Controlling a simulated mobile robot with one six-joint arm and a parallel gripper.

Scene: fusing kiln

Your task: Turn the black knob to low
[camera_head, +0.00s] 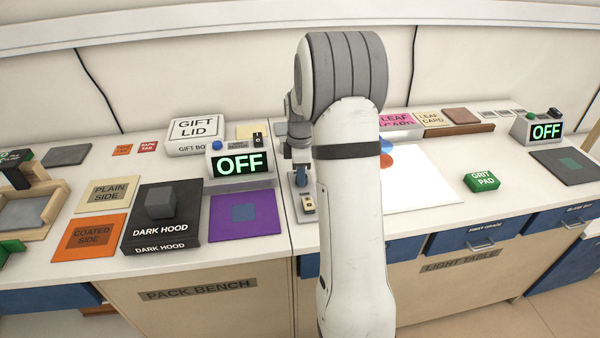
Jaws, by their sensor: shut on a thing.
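My gripper (301,178) shows just left of my white forearm and points down at a narrow grey-white panel (308,215) on the bench. It is shut on a small part at that panel, where the black knob appears to sit. The fingers and arm cover the knob, so its pointer and setting cannot be read. A small cream label with a dark mark (308,203) shows on the panel just below the fingers. No "low" mark can be made out.
Left of my gripper stands a control box (240,163) reading OFF, beside the gift lid box (196,131) and dark hood (161,228). Right of my arm lie a white sheet (425,180) and green grit pad (482,182). Another OFF box (545,131) stands far right.

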